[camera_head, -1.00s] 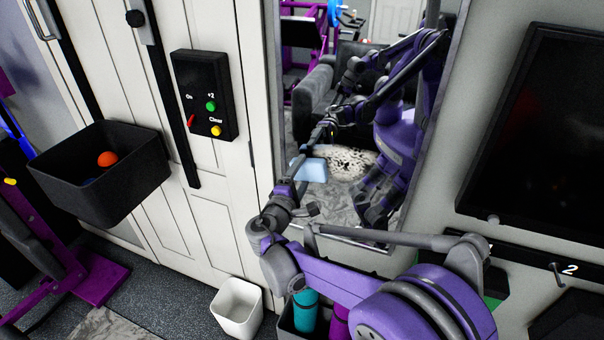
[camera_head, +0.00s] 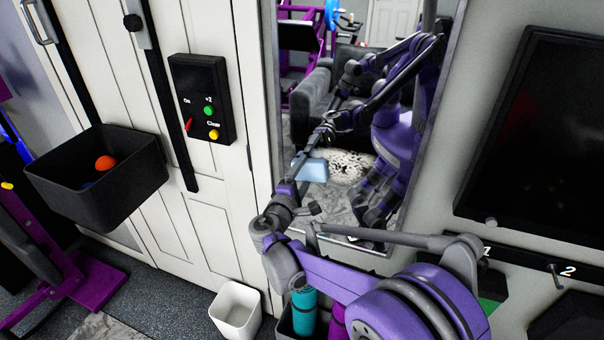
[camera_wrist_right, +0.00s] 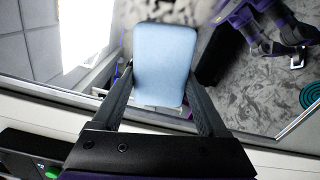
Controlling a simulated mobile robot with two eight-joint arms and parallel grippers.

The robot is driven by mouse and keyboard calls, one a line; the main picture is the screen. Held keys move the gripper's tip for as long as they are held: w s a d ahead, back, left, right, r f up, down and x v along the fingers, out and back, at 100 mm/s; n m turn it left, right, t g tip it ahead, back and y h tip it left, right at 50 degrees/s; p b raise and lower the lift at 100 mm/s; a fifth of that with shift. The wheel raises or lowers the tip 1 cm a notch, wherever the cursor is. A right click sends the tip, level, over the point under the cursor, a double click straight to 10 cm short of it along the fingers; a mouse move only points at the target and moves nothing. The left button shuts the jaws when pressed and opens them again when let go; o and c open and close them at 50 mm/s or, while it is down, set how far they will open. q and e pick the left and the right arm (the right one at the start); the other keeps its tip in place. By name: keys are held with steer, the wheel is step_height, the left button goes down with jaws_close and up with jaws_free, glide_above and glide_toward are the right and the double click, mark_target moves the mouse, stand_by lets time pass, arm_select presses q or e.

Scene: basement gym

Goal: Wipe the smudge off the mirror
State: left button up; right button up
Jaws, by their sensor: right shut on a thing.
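The tall mirror (camera_head: 428,140) stands on the wall in the middle of the head view, its glass full of reflections. A whitish, dark-speckled patch (camera_head: 345,164) shows in it; I cannot tell for sure whether this is the smudge or a reflection. My right gripper (camera_wrist_right: 160,88) is shut on a light blue pad (camera_wrist_right: 165,62), which shows between its fingers in the wrist view. A light blue shape (camera_head: 312,169) also shows at the mirror, beside the speckled patch. I cannot tell whether the pad touches the glass. My left gripper is not in view.
A black bin (camera_head: 110,190) with an orange ball and a button panel (camera_head: 200,98) are on the white doors at left. A dark screen (camera_head: 545,130) hangs at right.

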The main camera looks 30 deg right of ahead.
mark_target(315, 176)
steer(key=shift+s+d, duration=0.5)
steer(key=shift+s, duration=0.15)
steer(key=shift+s+d, duration=0.45)
steer(key=shift+s, duration=0.2)
steer(key=shift+s+d, duration=2.5)
steer(key=shift+s, duration=0.15)
steer(key=shift+s+d+p, duration=0.2)
steer(key=shift+s+d, duration=0.9)
steer(key=shift+s, duration=0.25)
steer(key=shift+s+d+p, duration=0.15)
steer(key=shift+s+d, duration=0.9)
steer(key=shift+s, duration=0.25)
steer(key=shift+w+r+p, duration=0.1)
steer(key=shift+r+p, duration=0.5)
steer(key=shift+r, duration=0.35)
steer(key=shift+w+a, duration=0.4)
steer(key=shift+w, duration=0.05)
steer(key=shift+w+a+f, duration=0.1)
steer(key=shift+w+a, duration=0.65)
steer(key=shift+w, duration=0.05)
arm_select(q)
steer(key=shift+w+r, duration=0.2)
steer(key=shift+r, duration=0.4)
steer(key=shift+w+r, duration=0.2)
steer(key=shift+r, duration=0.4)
arm_select(e)
steer(key=shift+w+a, duration=1.2)
steer(key=shift+w, duration=0.3)
